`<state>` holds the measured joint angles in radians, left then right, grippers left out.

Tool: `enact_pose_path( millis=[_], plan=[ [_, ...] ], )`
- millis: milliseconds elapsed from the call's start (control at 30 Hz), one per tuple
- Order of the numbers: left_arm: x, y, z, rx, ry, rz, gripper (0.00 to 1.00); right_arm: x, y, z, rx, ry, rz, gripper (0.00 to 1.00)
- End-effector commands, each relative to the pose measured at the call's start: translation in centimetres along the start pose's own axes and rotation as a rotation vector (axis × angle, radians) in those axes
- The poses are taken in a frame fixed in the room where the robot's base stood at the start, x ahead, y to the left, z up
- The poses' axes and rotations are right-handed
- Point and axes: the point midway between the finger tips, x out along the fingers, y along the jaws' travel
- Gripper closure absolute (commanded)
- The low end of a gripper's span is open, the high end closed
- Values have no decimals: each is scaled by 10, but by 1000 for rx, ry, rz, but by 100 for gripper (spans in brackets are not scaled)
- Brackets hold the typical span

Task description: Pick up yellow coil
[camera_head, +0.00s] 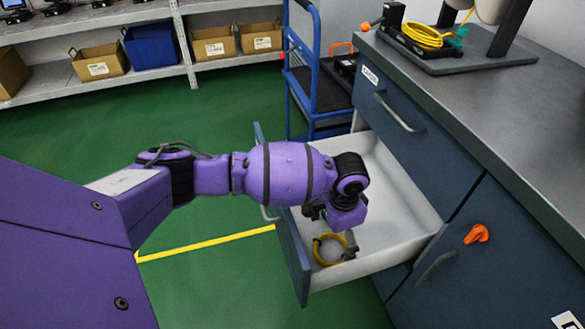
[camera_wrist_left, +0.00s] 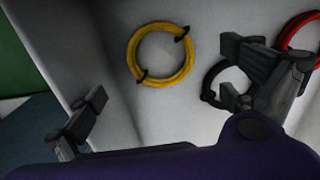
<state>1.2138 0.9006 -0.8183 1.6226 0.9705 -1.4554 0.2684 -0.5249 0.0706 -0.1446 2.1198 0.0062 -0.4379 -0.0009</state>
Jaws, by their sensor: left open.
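The yellow coil (camera_head: 317,252) is a round ring with dark ties, lying on the white floor of the open drawer (camera_head: 405,205) near its front. In the left wrist view the yellow coil (camera_wrist_left: 187,62) shows whole, ahead of the gap between my fingers. My left gripper (camera_head: 335,232) is over the drawer, pointing down above the coil. Its jaws (camera_wrist_left: 164,85) are open and empty, one finger on each side of the picture. I cannot tell the exact height above the coil. My right gripper is not in view.
A black coil (camera_wrist_left: 208,92), partly behind a finger, and a red coil (camera_wrist_left: 312,22) also lie in the drawer. The drawer walls stand close around the gripper. The workbench (camera_head: 500,110) is at right; a blue cart (camera_head: 318,95) stands behind.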

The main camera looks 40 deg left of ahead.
Motion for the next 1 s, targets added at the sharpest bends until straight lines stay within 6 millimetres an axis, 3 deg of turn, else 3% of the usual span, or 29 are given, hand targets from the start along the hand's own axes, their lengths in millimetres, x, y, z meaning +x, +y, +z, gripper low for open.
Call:
enact_pose_path(
  millis=[100, 300, 633, 1000],
  plan=[
    [26, 0, 0, 1, -2, 1, 0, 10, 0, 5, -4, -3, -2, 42],
    [53, 0, -1, 1, -1, -1, 0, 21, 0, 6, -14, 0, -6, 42],
    [56, 0, -2, 2, 2, -2, 1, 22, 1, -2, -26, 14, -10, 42],
    [56, 0, -2, 2, 2, -1, 47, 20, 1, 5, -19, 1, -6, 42]
  ],
)
